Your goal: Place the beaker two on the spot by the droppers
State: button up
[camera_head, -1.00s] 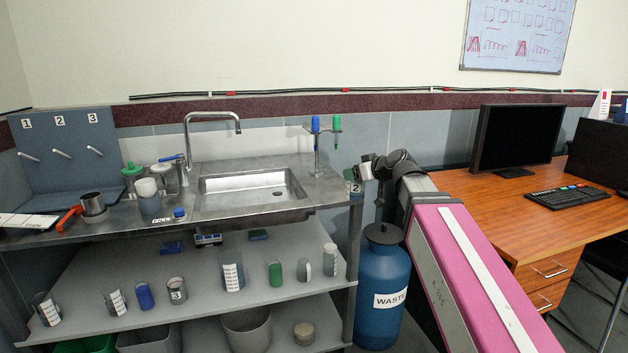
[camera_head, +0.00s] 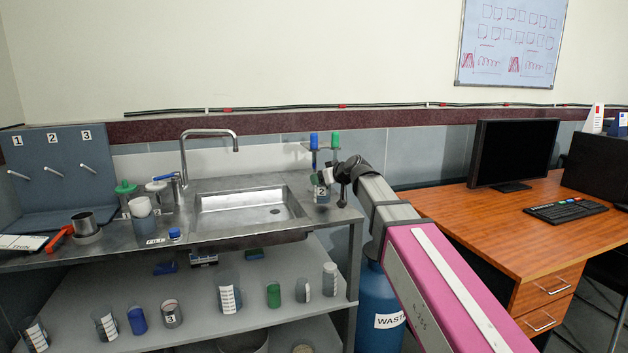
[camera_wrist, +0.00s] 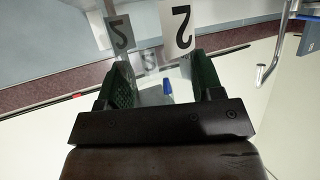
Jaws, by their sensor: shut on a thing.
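Beaker two (camera_head: 321,195), a small clear beaker with a white label marked 2, is in my gripper (camera_head: 323,180) at the right end of the steel counter. It appears upright just below and in front of the blue dropper (camera_head: 314,143) and the green dropper (camera_head: 336,142). Whether its base touches the counter I cannot tell. In the wrist view, my gripper's green pads (camera_wrist: 121,86) are on either side of the clear beaker, whose label 2 (camera_wrist: 178,28) shows. A blue dropper tip (camera_wrist: 168,89) shows through or beyond the glass. The spot itself is hidden.
The sink (camera_head: 250,205) is left of the beaker, with a curved tap (camera_head: 183,150). A metal cup (camera_head: 85,224) and bottles stand further left. Several vessels are on the lower shelf (camera_head: 195,315). The blue waste bottle (camera_head: 388,310) and wooden desk (camera_head: 455,215) are right.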

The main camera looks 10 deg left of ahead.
jog(key=shift+x, duration=2.35)
jog(key=shift+a+r, duration=0.1)
jog(key=shift+r, duration=0.05)
jog(key=o, duration=1)
jog(key=shift+w, duration=0.1)
jog(key=v, duration=1.2)
